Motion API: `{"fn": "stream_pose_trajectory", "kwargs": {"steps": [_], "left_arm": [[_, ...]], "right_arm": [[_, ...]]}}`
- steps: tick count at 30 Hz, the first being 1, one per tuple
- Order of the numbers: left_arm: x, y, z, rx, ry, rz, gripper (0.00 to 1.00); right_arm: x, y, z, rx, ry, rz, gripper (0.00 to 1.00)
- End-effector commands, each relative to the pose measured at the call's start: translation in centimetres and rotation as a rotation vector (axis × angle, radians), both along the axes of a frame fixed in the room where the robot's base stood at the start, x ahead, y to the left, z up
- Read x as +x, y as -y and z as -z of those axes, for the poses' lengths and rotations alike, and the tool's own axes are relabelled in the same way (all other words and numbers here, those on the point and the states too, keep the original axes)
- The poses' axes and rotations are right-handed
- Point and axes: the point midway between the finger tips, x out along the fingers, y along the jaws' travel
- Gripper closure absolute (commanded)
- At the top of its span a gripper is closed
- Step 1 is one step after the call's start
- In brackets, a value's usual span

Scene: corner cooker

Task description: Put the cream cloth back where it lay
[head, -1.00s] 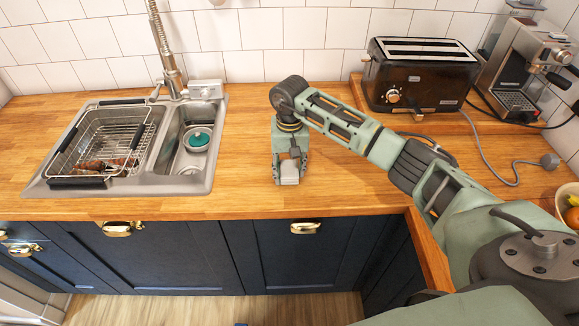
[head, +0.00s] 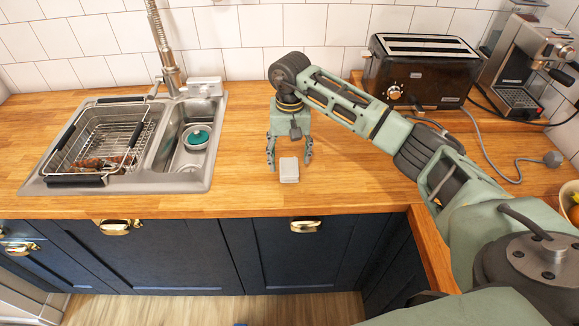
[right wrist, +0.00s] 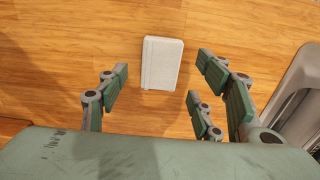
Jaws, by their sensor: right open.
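The cream cloth (head: 288,170) is a small, pale folded block lying on the wooden counter, right of the sink and close to the counter's front edge. It also shows in the right wrist view (right wrist: 162,63), flat on the wood just beyond the fingers. My right gripper (head: 289,166) is open and empty, its fingers spread to either side of the cloth without touching it. In the right wrist view the open fingers (right wrist: 163,98) stand apart with bare wood between them. My left gripper is not in view.
A black toaster (head: 420,75) and a coffee machine (head: 528,70) stand at the back right. The counter between sink and arm is clear.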

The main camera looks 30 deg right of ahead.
Motion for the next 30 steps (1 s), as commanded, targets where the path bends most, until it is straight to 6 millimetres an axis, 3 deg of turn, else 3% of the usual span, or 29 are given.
{"fn": "stream_pose_trajectory", "kwargs": {"steps": [1, 6, 12, 30], "left_arm": [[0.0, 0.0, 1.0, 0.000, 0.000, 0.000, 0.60], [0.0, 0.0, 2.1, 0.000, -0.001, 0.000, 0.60], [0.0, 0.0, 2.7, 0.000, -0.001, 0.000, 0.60], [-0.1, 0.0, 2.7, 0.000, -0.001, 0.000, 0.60]], "right_arm": [[0.2, 0.1, -1.0, -0.002, 0.008, -0.002, 0.40], [0.1, 0.1, -4.6, -0.001, 0.005, -0.001, 0.40], [0.1, 0.0, -7.1, 0.000, 0.001, 0.000, 0.40], [0.0, 0.1, -7.9, 0.000, -0.001, 0.000, 0.40]]}}
